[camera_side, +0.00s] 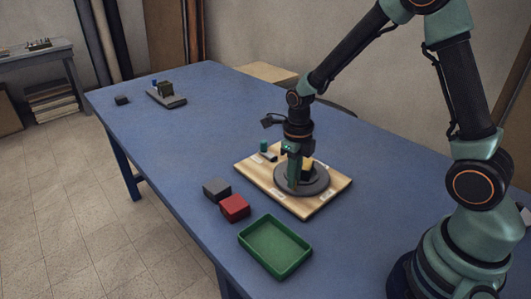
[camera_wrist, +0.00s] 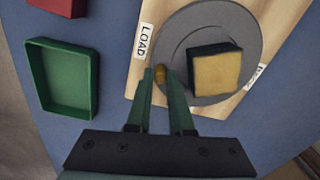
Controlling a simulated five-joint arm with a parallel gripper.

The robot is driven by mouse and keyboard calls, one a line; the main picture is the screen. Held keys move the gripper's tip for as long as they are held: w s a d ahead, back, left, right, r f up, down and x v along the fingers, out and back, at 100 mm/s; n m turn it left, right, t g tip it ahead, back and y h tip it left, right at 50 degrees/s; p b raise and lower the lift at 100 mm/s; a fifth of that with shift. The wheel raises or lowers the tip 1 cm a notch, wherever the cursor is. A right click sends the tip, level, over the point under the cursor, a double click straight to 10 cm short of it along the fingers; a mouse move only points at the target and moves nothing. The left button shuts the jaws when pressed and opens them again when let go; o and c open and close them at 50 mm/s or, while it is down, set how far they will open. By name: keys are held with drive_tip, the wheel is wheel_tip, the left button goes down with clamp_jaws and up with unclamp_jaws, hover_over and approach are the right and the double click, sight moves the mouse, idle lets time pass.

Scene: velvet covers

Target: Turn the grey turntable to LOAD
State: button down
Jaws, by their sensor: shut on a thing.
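The grey turntable (camera_side: 318,187) is a round disc on a pale wooden board (camera_side: 325,206); it also shows in the wrist view (camera_wrist: 184,30). A yellow and black block (camera_wrist: 217,73) sits on the disc. A small brass-coloured knob (camera_wrist: 160,75) stands near the disc's rim. My gripper (camera_wrist: 161,78) is shut on the knob, one finger on each side. The white LOAD label (camera_wrist: 143,42) is on the board beside the rim, just above and left of the knob in the wrist view. In the side view my gripper (camera_side: 293,187) points down and hides the knob.
A green tray (camera_side: 275,245), a red block (camera_side: 235,208) and a dark grey block (camera_side: 217,189) are on the blue table beside the board. A green cylinder (camera_side: 263,146) stands at the board's far corner. The table beyond is mostly clear.

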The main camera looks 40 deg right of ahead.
drive_tip(key=c, duration=0.8)
unclamp_jaws()
wheel_tip(320, 180, up, 12)
